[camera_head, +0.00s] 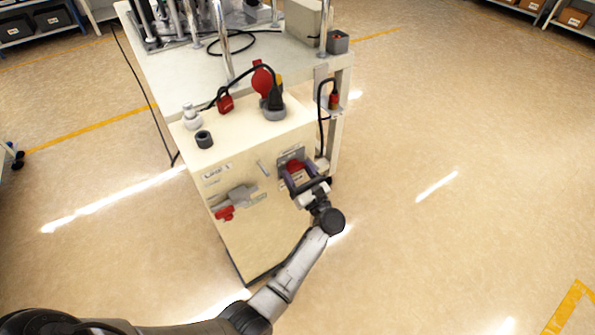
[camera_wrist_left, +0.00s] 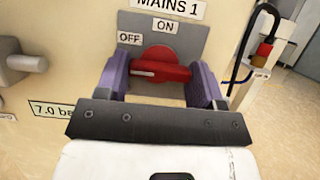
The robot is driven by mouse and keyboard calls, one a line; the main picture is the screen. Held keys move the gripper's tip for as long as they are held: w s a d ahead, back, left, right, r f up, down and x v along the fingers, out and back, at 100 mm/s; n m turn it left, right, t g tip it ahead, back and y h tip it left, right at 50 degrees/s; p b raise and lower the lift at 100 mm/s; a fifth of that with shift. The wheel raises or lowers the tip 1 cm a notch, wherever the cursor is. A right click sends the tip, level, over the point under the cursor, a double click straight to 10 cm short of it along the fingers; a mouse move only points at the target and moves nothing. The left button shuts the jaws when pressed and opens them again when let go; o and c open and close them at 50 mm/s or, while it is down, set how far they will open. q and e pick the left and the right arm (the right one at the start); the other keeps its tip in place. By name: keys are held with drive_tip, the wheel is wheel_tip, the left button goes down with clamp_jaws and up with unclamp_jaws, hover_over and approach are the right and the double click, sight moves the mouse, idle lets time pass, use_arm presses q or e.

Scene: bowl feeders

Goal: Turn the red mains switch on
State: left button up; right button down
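The red mains switch (camera_wrist_left: 165,66) sits on a grey plate (camera_wrist_left: 195,40) labelled MAINS 1, with OFF at the upper left and ON at the top. Its handle lies roughly level, with a white mark at its left end, on the OFF side. In the head view the switch (camera_head: 296,165) is on the front of the cream cabinet (camera_head: 255,225), at the upper right. My left gripper (camera_head: 304,180) is at the switch, its purple fingers wide apart on either side of the handle. I cannot tell whether they touch it. My right gripper is not in view.
A grey valve with a red handle (camera_head: 225,213) is left of the switch on the cabinet front. A black cable with a red plug (camera_head: 334,100) hangs at the right. A table (camera_head: 190,75) with machinery stands behind. The floor to the right is clear.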

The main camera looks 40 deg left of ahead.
use_arm(q)
drive_tip(key=c, duration=0.3)
drive_tip(key=shift+c, duration=0.2)
drive_tip(key=shift+r, duration=0.1)
drive_tip(key=m+t+p, duration=0.1)
drive_tip(key=m+p, duration=0.1)
drive_tip(key=shift+r+m+h, duration=0.15)
drive_tip(key=shift+m+h, duration=0.25)
drive_tip(key=m+t+h+p, duration=0.1)
drive_tip(key=m+h+p, duration=0.1)
drive_tip(key=m+p, duration=0.3)
drive_tip(key=m+t+h+p, duration=0.2)
drive_tip(key=m+p, duration=0.4)
drive_tip(key=m+t+h+p, duration=0.1)
drive_tip(key=m+h+p, duration=0.1)
drive_tip(key=m+p, duration=0.4)
drive_tip(key=shift+s+a+r+m, duration=0.1)
drive_tip(key=shift+s+r+m, duration=0.05)
drive_tip(key=shift+s+m, duration=0.15)
drive_tip(key=shift+f+m+h+p, duration=0.2)
drive_tip(key=shift+m+h+p, duration=0.2)
drive_tip(key=shift+m+p, duration=0.7)
drive_tip(key=shift+f, duration=0.1)
